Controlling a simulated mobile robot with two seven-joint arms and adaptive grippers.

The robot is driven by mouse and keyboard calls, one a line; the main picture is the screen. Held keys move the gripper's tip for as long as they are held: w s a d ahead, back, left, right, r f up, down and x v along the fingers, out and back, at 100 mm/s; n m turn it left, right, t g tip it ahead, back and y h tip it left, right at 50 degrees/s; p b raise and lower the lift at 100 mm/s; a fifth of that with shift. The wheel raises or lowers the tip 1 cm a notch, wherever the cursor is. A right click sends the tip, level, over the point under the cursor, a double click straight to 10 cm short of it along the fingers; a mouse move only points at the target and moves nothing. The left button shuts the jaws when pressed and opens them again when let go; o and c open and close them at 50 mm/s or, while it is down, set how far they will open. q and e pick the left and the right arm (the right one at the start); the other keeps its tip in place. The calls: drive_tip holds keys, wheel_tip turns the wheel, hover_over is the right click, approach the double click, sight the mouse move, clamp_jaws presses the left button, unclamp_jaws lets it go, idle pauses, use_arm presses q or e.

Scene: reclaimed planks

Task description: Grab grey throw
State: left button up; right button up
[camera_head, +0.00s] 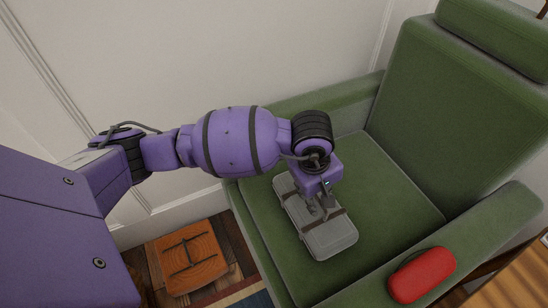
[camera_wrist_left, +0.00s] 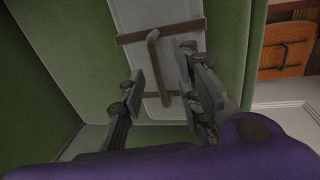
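The grey throw (camera_head: 330,239) is a folded bundle with brown straps and a strap handle, lying on the seat of the green armchair (camera_head: 390,190). In the left wrist view the throw (camera_wrist_left: 132,14) fills the upper middle, its brown handle (camera_wrist_left: 153,62) running lengthwise. My left gripper (camera_head: 321,207) is over the throw near its middle. In the wrist view my left gripper (camera_wrist_left: 163,76) is open, with one finger on each side of the handle and a gap to each. It hides part of the throw. My right gripper is not in view.
A red rounded case (camera_head: 422,275) lies on the chair's near armrest. An orange-brown strapped item (camera_head: 188,258) is on the wooden floor at lower left. The chair's armrests and backrest rise around the seat. A wooden table edge (camera_head: 515,288) shows at lower right.

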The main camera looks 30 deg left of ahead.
use_arm(q)
drive_tip(key=f, duration=0.1)
drive_tip(key=w+f+b, duration=0.1)
drive_tip(key=f, duration=0.2)
drive_tip(key=shift+w+d+f, duration=0.15)
drive_tip(key=shift+d+f, duration=0.1)
drive_tip(key=shift+d, duration=0.15)
drive_tip(key=shift+c, duration=0.5)
clamp_jaws()
drive_tip(key=shift+w+r, duration=0.1)
